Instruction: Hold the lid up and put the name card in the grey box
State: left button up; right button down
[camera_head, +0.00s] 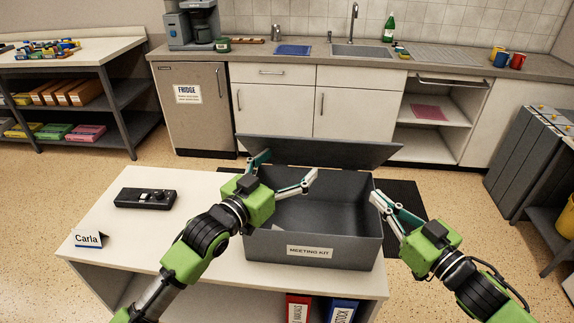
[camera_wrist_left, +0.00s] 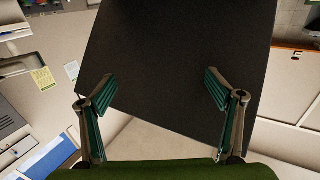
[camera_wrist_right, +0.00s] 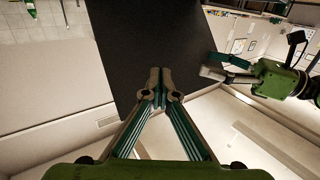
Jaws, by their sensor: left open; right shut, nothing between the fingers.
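The grey box (camera_head: 365,245), labelled MEETING KIT, stands on the near white table. Its dark lid (camera_head: 325,152) is up at the back and the box is open. The lid fills much of the left wrist view (camera_wrist_left: 180,65) and the right wrist view (camera_wrist_right: 140,55). The name card (camera_head: 88,239), reading "Carla", stands at the table's front left, away from both grippers. My left gripper (camera_head: 286,168) is open and empty above the box's left part, near the lid. My right gripper (camera_head: 378,198) is shut and empty by the box's right side. Whether either touches the lid is unclear.
Red (camera_head: 298,308) and blue (camera_head: 341,311) binders stand on the shelf below. A kitchen counter (camera_head: 260,53) runs along the back.

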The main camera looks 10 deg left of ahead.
jog(key=shift+s+f, duration=0.3)
jog(key=shift+f, duration=0.2)
jog(key=shift+f, duration=0.15)
jog(key=f, duration=0.1)
jog(key=s+f, duration=0.1)
jog(key=f, duration=0.1)
jog(key=shift+s, duration=0.2)
jog(key=shift+s+f, duration=0.25)
jog(key=shift+f, duration=0.65)
jog(key=shift+s+f, duration=0.25)
jog(key=shift+f, duration=0.6)
jog(key=shift+s+f, duration=0.15)
jog(key=shift+f, duration=0.75)
jog(key=shift+s+f, duration=0.1)
jog(key=shift+f, duration=0.8)
jog(key=shift+f, duration=0.15)
